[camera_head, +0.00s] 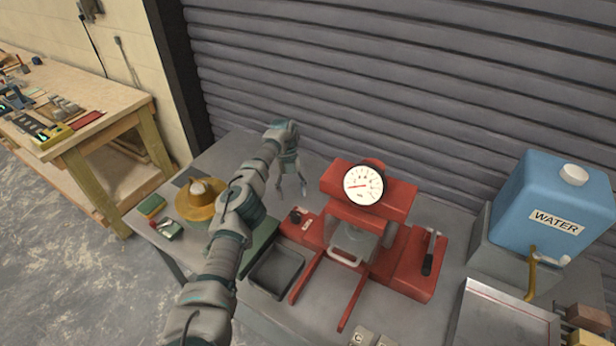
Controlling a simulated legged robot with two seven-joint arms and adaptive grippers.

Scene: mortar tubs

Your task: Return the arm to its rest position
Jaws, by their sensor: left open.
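My left arm comes in from the bottom left and reaches across the grey table (405,321). Its gripper (291,192) points down over the table, left of the red machine, with its fingers apart and nothing seen between them. Whether the fingertips touch anything is hard to tell. My right gripper does not show.
A red machine (413,262) with a white dial (363,185) stands mid-table. A black tray (276,273) lies close right of my arm, and a yellow round container (190,207) left of it. A blue water tank (552,205) stands right. A wooden bench (120,105) is at left.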

